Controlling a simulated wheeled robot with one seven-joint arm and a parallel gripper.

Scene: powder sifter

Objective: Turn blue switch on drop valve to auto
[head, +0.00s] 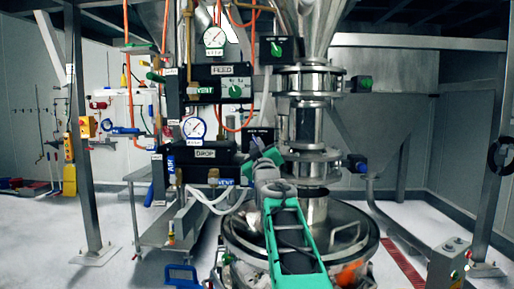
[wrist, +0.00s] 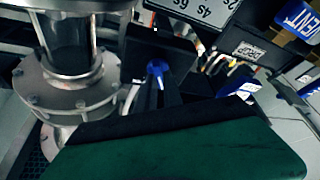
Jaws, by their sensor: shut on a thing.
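The blue switch (wrist: 157,68) shows in the wrist view on a black plate (wrist: 143,48) beside a metal pipe section. My gripper (wrist: 164,84) reaches up to the switch, and its dark fingers are shut on it. The fingers and the green and black gripper body cover part of the switch, so I cannot read its position or the auto mark.
A flanged clear pipe section (wrist: 72,50) stands close on the left in the wrist view. White hoses (head: 210,198) hang below the drop box. A round metal vessel (head: 345,225) stands below my arm.

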